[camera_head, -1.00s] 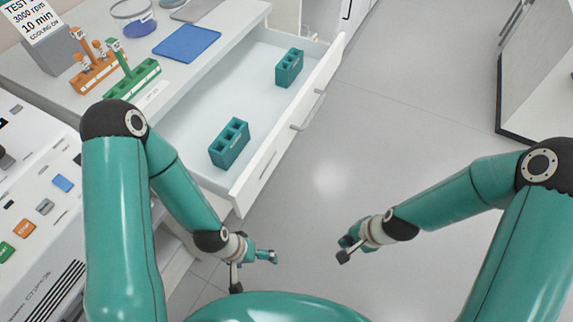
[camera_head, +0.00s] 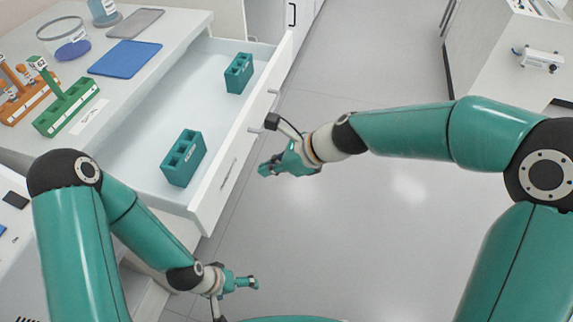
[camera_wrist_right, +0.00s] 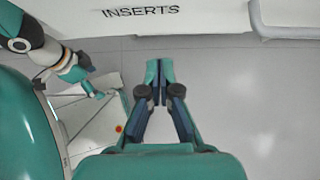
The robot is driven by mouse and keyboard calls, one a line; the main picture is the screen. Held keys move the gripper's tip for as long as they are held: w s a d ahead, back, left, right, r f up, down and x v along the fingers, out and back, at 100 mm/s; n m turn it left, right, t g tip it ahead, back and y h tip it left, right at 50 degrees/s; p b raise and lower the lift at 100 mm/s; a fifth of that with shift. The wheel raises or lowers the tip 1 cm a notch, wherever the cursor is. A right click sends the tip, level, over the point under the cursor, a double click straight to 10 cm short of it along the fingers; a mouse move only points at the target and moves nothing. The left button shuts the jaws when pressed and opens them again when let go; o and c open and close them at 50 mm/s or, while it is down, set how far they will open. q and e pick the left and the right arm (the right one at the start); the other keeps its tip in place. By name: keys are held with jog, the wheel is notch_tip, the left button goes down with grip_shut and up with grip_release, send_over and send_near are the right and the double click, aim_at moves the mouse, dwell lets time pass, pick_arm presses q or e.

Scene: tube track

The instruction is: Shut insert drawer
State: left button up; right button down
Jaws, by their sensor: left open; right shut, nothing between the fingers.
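The insert drawer (camera_head: 240,140) stands pulled out of the white bench, its front facing the floor aisle. Two teal inserts with square holes sit inside, one toward the back (camera_head: 238,73) and one toward the front (camera_head: 183,160). My right gripper (camera_head: 264,169) is shut and empty, just outside the drawer front, with a gap seen from above. In the right wrist view its fingers (camera_wrist_right: 159,70) meet at the tips, below the front marked "INSERTS" (camera_wrist_right: 140,14). My left gripper (camera_head: 257,283) is open and empty, low beyond the drawer's near corner.
On the bench top (camera_head: 185,22) lie a blue mat (camera_head: 125,58), a grey tray (camera_head: 135,22), a round clear dish (camera_head: 66,45), and green (camera_head: 70,107) and orange (camera_head: 28,98) racks. The floor (camera_head: 380,220) is clear. Another bench (camera_head: 500,70) stands at right.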

aim_at(234, 172)
jog(key=a, duration=0.1)
jog(key=w+a+f, duration=0.1)
jog(key=a, duration=0.1)
jog(key=a+f, duration=0.1)
jog(key=a, duration=0.1)
jog(key=shift+w+f, duration=0.15)
jog(key=shift+w, duration=0.15)
jog(key=shift+w+a, duration=0.2)
jog(key=shift+a, duration=0.35)
